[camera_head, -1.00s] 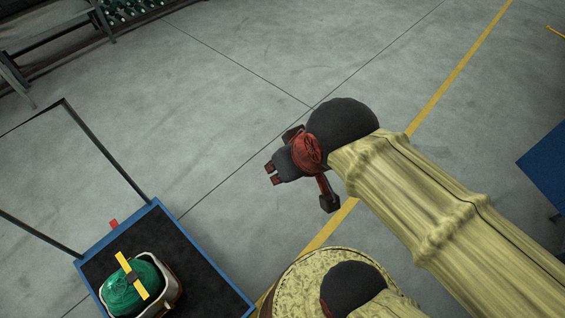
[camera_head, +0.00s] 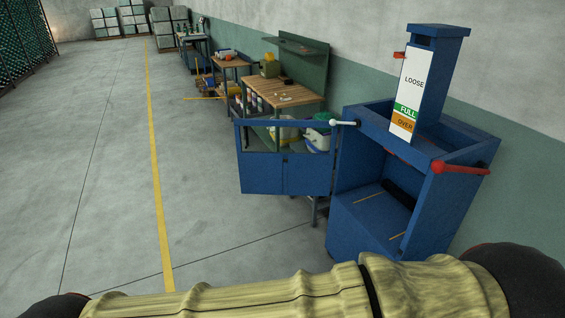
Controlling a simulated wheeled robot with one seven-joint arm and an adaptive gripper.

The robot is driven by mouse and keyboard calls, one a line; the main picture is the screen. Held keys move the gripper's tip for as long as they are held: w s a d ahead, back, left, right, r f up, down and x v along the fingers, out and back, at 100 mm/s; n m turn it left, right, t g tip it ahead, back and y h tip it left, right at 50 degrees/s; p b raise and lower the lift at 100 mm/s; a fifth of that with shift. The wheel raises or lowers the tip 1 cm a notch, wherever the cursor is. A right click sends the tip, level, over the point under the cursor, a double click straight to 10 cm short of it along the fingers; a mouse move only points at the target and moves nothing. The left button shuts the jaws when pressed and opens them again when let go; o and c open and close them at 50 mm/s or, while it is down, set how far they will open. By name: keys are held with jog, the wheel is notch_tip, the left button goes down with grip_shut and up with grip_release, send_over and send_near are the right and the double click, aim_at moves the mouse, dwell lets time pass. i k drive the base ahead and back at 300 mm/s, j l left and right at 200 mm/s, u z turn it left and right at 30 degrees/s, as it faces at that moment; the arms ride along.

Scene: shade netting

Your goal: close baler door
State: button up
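The blue baler (camera_head: 350,225) stands at the right of the head view, its front open and its dark chamber floor showing. Its blue door (camera_head: 285,174) stands swung out to the left of the body, with an open gap under its top bar. A white-knobbed lever (camera_head: 343,123) is near where the door and body meet; I cannot tell which part bears it. A red lever (camera_head: 460,168) sticks out at the baler's right front. My arm in its yellow sleeve crosses the bottom of the view. My gripper is out of frame.
A gauge column (camera_head: 415,85) marked LOOSE, FULL and OVER rises from the baler. Behind the door stand a workbench (camera_head: 283,92) and a smaller table (camera_head: 230,61) along the wall. The grey floor (camera_head: 110,180) left of the door is clear, with a yellow line (camera_head: 155,170).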

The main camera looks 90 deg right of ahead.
aim_at(260, 172)
jog(key=z, duration=3.1)
jog(key=i+j+u, duration=0.2)
jog(key=i+j, duration=0.15)
jog(key=i, duration=0.2)
jog(key=i+j+u, duration=0.15)
jog(key=i, duration=0.4)
jog(key=i+j+u, duration=0.2)
jog(key=i, duration=0.35)
jog(key=i+j+u, duration=0.15)
jog(key=i, duration=0.4)
